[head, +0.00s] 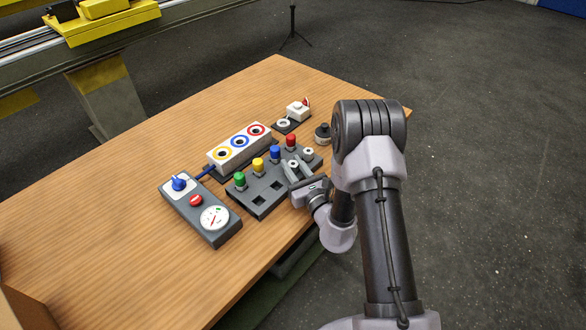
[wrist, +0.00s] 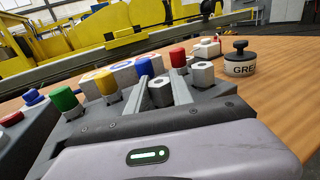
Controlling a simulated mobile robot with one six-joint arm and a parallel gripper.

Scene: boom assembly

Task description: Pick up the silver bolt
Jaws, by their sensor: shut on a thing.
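A silver hex bolt (wrist: 160,92) with a hole in its top stands in the dark grey rack (head: 268,194). My gripper (wrist: 161,88) has one finger on each side of this bolt and is shut on it. The bolt still looks low at the rack, and its lower part is hidden. In the head view my gripper (head: 294,171) reaches over the right part of the rack. A second silver bolt (wrist: 202,73) stands just right of the fingers, and it also shows in the head view (head: 308,152).
Green (head: 239,178), yellow (head: 258,164), blue (head: 275,153) and red (head: 291,140) capped bolts line the rack's back row. A white box with coloured rings (head: 240,141) stands behind. A dial panel (head: 215,218) lies left, a black-knobbed pot (head: 323,134) right. The table's left is clear.

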